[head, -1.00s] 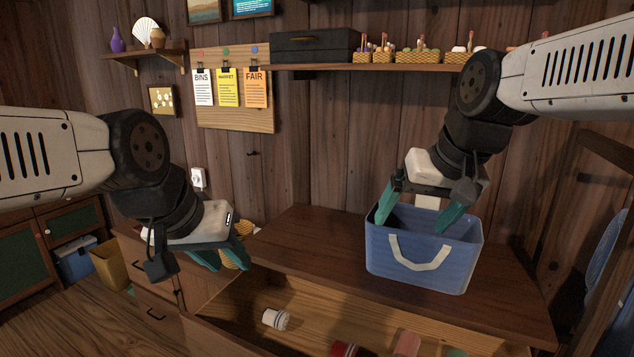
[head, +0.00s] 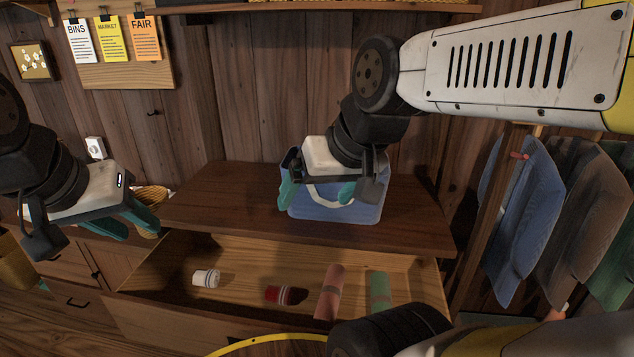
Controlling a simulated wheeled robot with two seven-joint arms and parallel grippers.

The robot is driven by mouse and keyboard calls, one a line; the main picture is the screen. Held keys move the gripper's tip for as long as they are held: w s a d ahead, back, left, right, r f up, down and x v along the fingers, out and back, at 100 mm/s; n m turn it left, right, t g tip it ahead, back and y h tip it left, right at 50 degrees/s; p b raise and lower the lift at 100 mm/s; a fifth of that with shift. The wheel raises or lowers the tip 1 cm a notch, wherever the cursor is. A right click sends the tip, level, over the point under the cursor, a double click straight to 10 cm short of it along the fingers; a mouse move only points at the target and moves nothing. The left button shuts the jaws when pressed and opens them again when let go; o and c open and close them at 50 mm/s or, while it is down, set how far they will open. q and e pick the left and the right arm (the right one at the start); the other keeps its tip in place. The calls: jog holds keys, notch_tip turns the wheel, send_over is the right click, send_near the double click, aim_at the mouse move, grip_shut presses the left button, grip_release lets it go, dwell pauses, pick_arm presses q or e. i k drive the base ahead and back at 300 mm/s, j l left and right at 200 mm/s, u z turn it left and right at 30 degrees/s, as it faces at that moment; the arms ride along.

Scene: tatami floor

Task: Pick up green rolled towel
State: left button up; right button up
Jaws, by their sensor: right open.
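The green rolled towel (head: 379,291) lies in the open drawer (head: 230,262), at its right end, next to a pink rolled towel (head: 329,292). My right gripper (head: 318,192) is open, its teal fingers in front of the blue bin (head: 340,212) on the dresser top, above and to the left of the green towel. I cannot tell whether the fingers touch the bin. My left gripper (head: 128,224) is at the left, beside the dresser and well away from the towel; its fingers overlap in this view, so its opening is unclear.
A white roll (head: 206,278) and a dark red roll (head: 285,295) also lie in the drawer. The dresser top (head: 215,200) is bare left of the bin. Clothes (head: 525,215) hang at the right. A dark and yellow shape covers the lower right foreground.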

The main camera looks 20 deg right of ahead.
aim_at(379, 287)
jog(key=k+l+z, duration=0.1)
jog(key=l+z, duration=0.6)
jog(key=z, duration=0.15)
jog(key=l+u, duration=0.35)
jog(key=k+l, duration=0.05)
jog(key=l, duration=0.05)
